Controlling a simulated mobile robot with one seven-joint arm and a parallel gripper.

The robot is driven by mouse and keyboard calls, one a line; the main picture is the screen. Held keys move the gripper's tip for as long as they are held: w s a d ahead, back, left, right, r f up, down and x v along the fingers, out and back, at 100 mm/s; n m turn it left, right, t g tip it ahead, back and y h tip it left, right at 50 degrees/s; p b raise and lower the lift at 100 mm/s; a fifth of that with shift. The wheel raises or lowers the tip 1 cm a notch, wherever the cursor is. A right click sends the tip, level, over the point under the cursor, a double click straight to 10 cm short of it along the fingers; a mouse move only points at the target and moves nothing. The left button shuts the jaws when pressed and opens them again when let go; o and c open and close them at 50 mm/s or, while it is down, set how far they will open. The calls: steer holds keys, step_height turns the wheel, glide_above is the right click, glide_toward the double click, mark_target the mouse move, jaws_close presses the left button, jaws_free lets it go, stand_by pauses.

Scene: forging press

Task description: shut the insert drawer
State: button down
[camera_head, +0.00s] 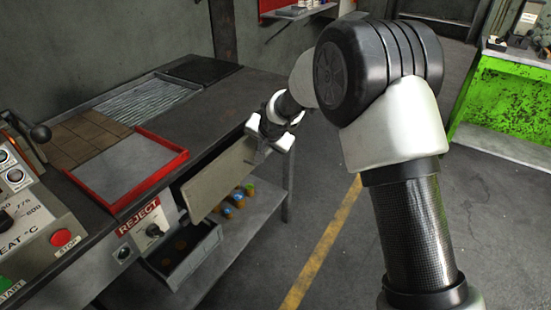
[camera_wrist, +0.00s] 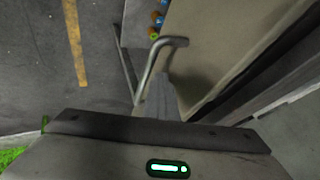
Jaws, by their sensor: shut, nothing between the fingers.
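The insert drawer appears to be the beige front panel (camera_head: 220,178) under the bench top, and its front stands a little out from the bench edge. Its top shows no clear view of the inside. In the wrist view the beige panel (camera_wrist: 215,40) fills the upper right, with a bent metal bar handle (camera_wrist: 152,62) on it. My gripper (camera_head: 262,150) is at the panel's far right end, fingers shut and empty. In the wrist view my shut fingers (camera_wrist: 160,95) are right beside the handle; I cannot tell whether they touch it.
A REJECT bin (camera_head: 200,255) sits below and left of the panel. Several small coloured items (camera_head: 236,198) lie on the lower shelf (camera_head: 262,208). A red tray (camera_head: 160,143) and a control box (camera_head: 40,235) are on the bench. The floor to the right is open.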

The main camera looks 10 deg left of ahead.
mark_target(249, 141)
steer(key=a, duration=0.2)
steer(key=w+a, duration=0.1)
steer(key=a, duration=0.1)
steer(key=shift+a+f, duration=0.1)
steer(key=shift+w+a+r, duration=0.2)
steer(key=shift+r, duration=0.05)
